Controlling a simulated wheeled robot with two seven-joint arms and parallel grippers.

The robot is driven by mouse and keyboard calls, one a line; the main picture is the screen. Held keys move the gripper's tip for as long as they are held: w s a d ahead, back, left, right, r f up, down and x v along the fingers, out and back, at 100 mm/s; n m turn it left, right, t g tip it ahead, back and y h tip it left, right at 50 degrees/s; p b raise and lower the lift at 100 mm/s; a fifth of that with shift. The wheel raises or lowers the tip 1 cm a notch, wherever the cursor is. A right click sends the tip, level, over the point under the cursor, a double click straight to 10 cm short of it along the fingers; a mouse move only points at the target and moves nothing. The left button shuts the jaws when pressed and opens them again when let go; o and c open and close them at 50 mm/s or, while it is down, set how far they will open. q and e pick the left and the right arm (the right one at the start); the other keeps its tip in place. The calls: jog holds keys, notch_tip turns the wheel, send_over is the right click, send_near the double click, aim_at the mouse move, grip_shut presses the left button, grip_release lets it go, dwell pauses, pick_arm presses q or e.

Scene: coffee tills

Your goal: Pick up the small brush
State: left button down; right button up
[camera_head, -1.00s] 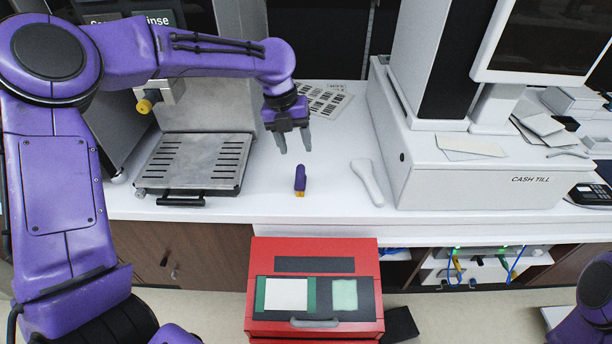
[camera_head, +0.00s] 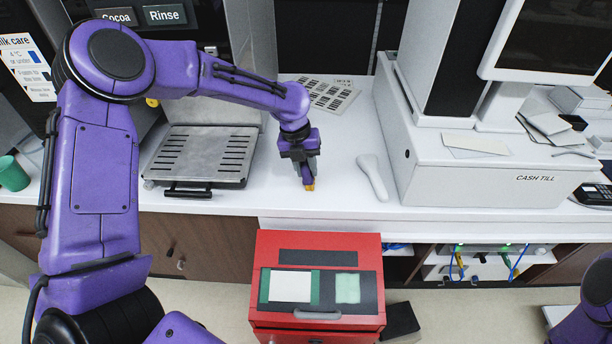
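The small brush (camera_head: 309,186) stands or lies on the white counter, between the drip tray and the cash till. Its yellow bristle end shows at the front; most of its purple handle is hidden by my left gripper. My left gripper (camera_head: 306,173) points down right over the brush, with its fingers at the handle. I cannot tell whether the fingers are closed on it. My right gripper is not in view; only a purple part of my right arm shows at the lower right edge.
A metal drip tray (camera_head: 201,156) is left of the brush. A white handheld scanner (camera_head: 373,178) lies close on its right, before the cash till (camera_head: 490,180). A barcode sheet (camera_head: 325,94) lies behind. A red cabinet (camera_head: 318,243) stands below the counter front.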

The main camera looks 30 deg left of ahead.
pick_arm(q)
jog(key=shift+w+r, duration=0.1)
jog(key=shift+r, duration=0.45)
jog(key=s+d+r+p, duration=0.1)
jog(key=s+d+r, duration=0.4)
jog(key=s+r, duration=0.7)
jog(key=shift+s, duration=0.65)
jog(key=c, duration=1.4)
grip_release()
jog(key=c, duration=0.4)
